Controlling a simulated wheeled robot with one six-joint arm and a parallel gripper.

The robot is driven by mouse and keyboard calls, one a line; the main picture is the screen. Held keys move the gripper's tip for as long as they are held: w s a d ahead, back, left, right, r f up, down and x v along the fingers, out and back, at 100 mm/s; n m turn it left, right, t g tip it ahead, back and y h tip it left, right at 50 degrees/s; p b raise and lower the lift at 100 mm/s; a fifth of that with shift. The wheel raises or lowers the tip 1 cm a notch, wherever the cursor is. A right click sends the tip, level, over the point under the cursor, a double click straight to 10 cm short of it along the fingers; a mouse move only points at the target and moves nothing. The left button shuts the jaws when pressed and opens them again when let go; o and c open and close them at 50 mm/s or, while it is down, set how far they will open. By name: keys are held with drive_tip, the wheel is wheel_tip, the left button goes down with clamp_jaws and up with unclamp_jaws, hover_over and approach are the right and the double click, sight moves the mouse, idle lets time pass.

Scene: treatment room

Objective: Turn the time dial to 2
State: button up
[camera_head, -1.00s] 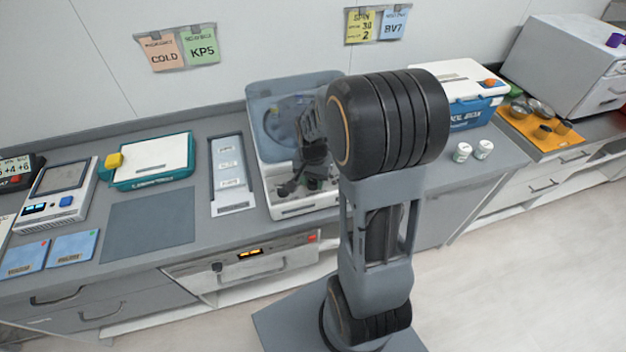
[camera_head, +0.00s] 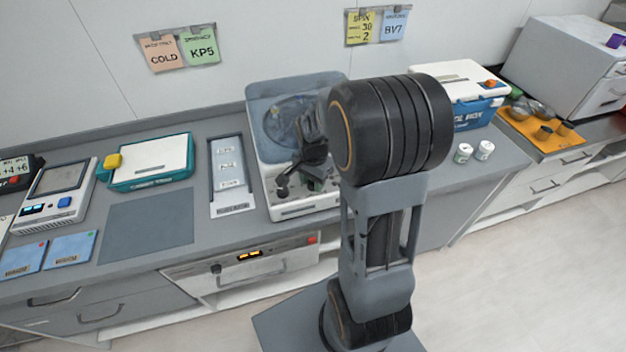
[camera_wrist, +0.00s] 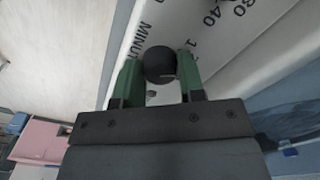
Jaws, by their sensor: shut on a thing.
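The white machine (camera_head: 300,207) with a raised clear blue lid (camera_head: 265,95) stands on the counter. A dark dial (camera_head: 282,190) shows at the left of its front. In the head view my gripper (camera_head: 318,178) is over the machine's front, partly hidden by my arm. The dial's exact setting cannot be read.
A white labelled rack (camera_head: 232,208) and a grey mat (camera_head: 148,226) lie left of the machine. Two small white jars (camera_head: 463,153) and a blue and white cool box (camera_head: 478,113) stand to the right. Notes (camera_head: 376,25) hang on the wall, one reading "SPIN 30 2".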

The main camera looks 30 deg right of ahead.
sight(313, 182)
drive_tip(key=o, duration=0.9)
wheel_tip(313, 182, up, 14)
drive_tip(key=shift+b, duration=0.4)
drive_tip(key=shift+f, duration=0.1)
